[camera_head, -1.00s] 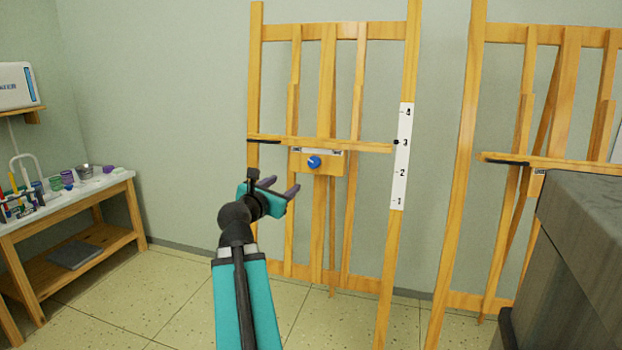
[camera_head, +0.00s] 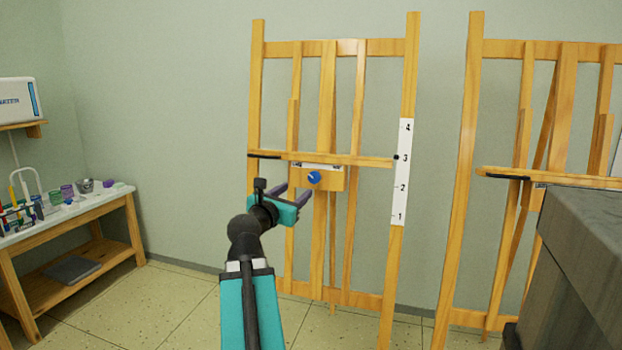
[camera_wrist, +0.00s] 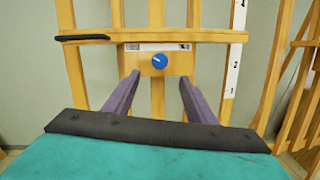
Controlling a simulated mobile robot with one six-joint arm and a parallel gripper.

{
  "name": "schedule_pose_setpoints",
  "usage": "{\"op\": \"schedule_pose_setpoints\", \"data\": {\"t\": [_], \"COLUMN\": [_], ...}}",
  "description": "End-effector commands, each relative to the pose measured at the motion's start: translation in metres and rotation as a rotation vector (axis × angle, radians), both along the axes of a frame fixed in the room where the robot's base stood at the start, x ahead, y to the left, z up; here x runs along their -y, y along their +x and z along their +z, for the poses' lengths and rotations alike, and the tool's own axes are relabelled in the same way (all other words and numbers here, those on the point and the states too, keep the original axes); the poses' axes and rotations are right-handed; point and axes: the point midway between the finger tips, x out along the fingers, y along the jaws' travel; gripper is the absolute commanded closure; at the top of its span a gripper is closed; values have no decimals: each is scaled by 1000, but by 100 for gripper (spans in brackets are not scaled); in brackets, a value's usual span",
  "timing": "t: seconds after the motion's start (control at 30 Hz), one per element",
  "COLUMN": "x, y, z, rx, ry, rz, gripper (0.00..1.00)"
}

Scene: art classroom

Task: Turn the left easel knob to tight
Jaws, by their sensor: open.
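The left easel (camera_head: 257,100) is a wooden frame against the wall. Its blue knob (camera_head: 314,178) sits on a wooden block below the tray bar, with a white mark on its face. In the wrist view the knob (camera_wrist: 159,61) shows ahead, between the purple fingers and beyond their tips. A label strip (camera_wrist: 158,47) lies just above it, too small to read. My gripper (camera_head: 292,191) is open and empty, in front of the easel and slightly left of and below the knob, not touching it.
A scale strip (camera_head: 401,172) numbered 1 to 4 is on the easel's right post, with a black dot at 3. A second easel (camera_head: 466,150) and a dark grey block (camera_head: 585,240) stand right. A table (camera_head: 75,215) with art supplies stands left.

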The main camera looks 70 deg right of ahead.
Motion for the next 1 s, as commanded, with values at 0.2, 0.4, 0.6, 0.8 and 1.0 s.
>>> {"op": "schedule_pose_setpoints", "data": {"t": [0.2,0.4,0.6,0.8,1.0], "x": [5,9,13,17,20], "y": [0,-1,-1,-1,-1], "z": [4,4,4,4,3], "rx": [-1,-1,-1,-1,-1], "ry": [-1,-2,-1,-1,0], "rz": [-3,-3,-4,-3,-2], "gripper": [49,49,49,49,49]}}
